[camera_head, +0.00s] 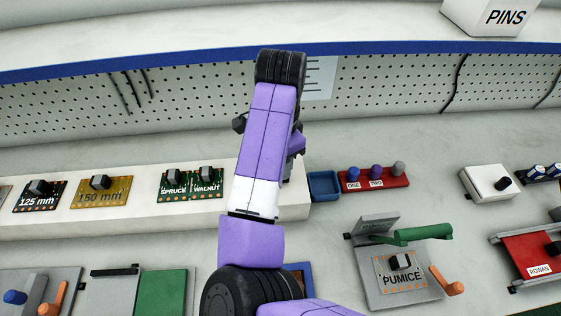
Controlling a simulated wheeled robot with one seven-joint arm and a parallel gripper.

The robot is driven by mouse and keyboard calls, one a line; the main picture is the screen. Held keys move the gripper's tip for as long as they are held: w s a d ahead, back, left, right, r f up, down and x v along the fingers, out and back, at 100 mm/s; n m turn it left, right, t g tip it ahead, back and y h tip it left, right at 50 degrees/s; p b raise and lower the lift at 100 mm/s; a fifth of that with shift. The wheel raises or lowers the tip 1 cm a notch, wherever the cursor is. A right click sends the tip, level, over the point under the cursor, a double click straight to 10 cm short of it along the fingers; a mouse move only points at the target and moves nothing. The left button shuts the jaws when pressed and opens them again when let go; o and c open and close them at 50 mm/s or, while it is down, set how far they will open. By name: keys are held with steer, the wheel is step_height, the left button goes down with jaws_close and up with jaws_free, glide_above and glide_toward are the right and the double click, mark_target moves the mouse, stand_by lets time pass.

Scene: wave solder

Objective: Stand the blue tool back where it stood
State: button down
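I cannot tell for sure which thing is the blue tool. A red rack (374,181) with labels that read ONE and TWO stands right of my arm. It holds an upright blue-topped piece (353,173), a purple-topped piece (376,171) and a grey-topped piece (398,168). My purple arm reaches up the middle of the view, its black wrist joint near the blue shelf edge. My gripper's fingers are hidden behind the arm, so I cannot see whether they hold anything.
A small blue tray (323,186) sits left of the rack. A white ledge (140,212) carries several labelled boards. A grey fixture with the PUMICE board (402,277) stands in front, with a green handle (415,235). A white box (487,184) is at right. A pegboard (395,88) runs behind.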

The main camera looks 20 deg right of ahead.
steer(key=shift+f, duration=0.35)
steer(key=c, duration=1)
jaws_free()
steer(key=shift+r, duration=3.9)
